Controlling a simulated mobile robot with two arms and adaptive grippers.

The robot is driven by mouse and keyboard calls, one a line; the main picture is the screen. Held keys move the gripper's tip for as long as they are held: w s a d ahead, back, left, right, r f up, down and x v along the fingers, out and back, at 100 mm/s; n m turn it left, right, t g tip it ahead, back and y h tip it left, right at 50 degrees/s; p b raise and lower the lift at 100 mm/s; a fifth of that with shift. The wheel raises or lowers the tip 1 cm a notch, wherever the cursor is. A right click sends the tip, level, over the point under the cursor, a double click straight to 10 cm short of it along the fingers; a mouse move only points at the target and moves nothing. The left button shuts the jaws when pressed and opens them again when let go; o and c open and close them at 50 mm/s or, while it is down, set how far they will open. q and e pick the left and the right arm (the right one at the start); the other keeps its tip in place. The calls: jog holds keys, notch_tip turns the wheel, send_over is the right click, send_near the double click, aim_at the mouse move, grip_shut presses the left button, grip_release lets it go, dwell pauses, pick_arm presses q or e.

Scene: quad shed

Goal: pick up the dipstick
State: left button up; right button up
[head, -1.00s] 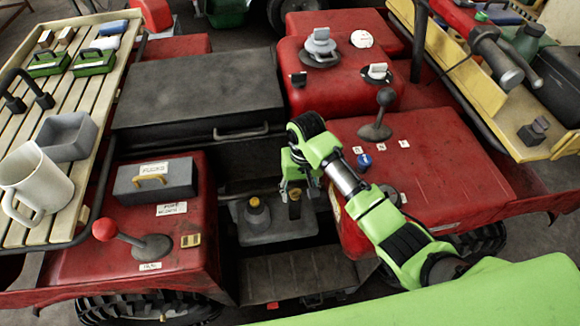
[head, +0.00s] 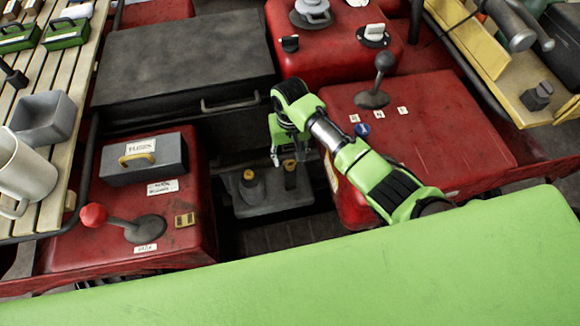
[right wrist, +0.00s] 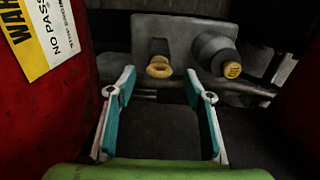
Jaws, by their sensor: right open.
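The dipstick (right wrist: 159,67) has a yellow ring handle on a dark stem and sits in a grey block in the recess between the red covers. In the head view its yellow top (head: 290,164) shows just below my right gripper (head: 284,152). In the right wrist view my right gripper (right wrist: 160,84) is open with teal finger pads. The ring appears between and beyond the two fingertips, with nothing held. The lower part of the dipstick is hidden in the block. My left gripper is in neither view.
A grey cap with a yellow top (right wrist: 220,60) stands beside the dipstick on the same block (head: 270,205). Red covers (head: 440,125) wall the recess on both sides. A grey fuse box (head: 143,160) and red-knobbed lever (head: 120,220) stand at left, a black lever (head: 376,80) at right.

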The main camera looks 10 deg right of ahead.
aim_at(290, 160)
notch_tip(290, 160, down, 4)
jog(key=shift+f, duration=0.15)
jog(key=c, duration=1.1)
notch_tip(290, 160, up, 18)
jog(key=shift+r+p, duration=0.1)
jog(key=shift+p, duration=0.5)
